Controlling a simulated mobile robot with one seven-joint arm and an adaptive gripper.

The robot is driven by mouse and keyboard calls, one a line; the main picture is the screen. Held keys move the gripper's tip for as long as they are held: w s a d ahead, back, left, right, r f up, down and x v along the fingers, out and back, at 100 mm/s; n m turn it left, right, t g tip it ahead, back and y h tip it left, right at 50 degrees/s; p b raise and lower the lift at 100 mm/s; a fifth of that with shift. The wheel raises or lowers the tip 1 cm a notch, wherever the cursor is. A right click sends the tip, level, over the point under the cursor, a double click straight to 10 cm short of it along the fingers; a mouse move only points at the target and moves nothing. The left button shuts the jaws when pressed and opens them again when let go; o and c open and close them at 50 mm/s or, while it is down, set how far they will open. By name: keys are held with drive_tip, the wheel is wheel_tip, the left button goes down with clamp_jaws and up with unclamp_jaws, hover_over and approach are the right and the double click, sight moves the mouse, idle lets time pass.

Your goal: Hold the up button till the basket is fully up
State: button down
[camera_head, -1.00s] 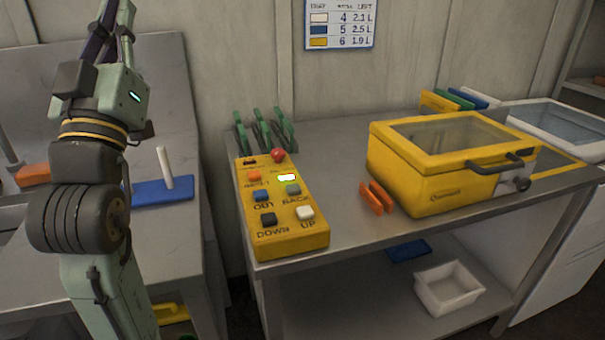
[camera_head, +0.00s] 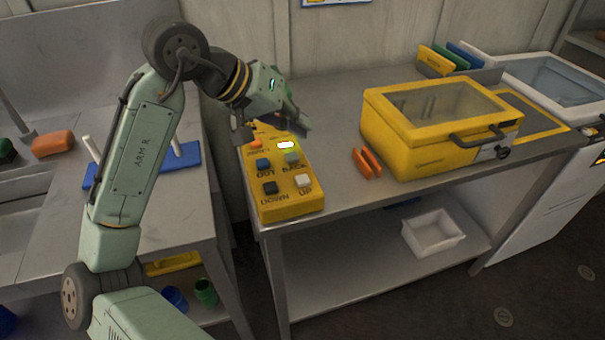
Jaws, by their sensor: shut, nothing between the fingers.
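The yellow control box (camera_head: 290,207) lies on the front left of the steel table. Its white UP button (camera_head: 303,180) is at the lower right, beside the dark DOWN button (camera_head: 270,187). The blue OUT button (camera_head: 263,163) and the grey-green BACK button (camera_head: 292,158) sit above them, with a lit white panel (camera_head: 286,145) higher up. My gripper (camera_head: 304,128) is shut and empty, over the far end of the box, apart from the UP button. My arm hides the box's far end. I cannot make out a basket.
A yellow lidded case (camera_head: 440,150) with a dark handle stands right of the box. Orange clips (camera_head: 367,162) lie between them. A white bin (camera_head: 433,232) is on the lower shelf.

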drive_tip(key=shift+f, duration=0.15)
drive_tip(key=b, duration=0.7)
hover_over(300, 176)
wheel_tip(300, 176, down, 7)
drive_tip(key=shift+s+r, duration=0.1)
drive_tip(key=shift+f, duration=0.85)
drive_tip(key=shift+f+b, duration=0.35)
drive_tip(key=shift+f, duration=0.05)
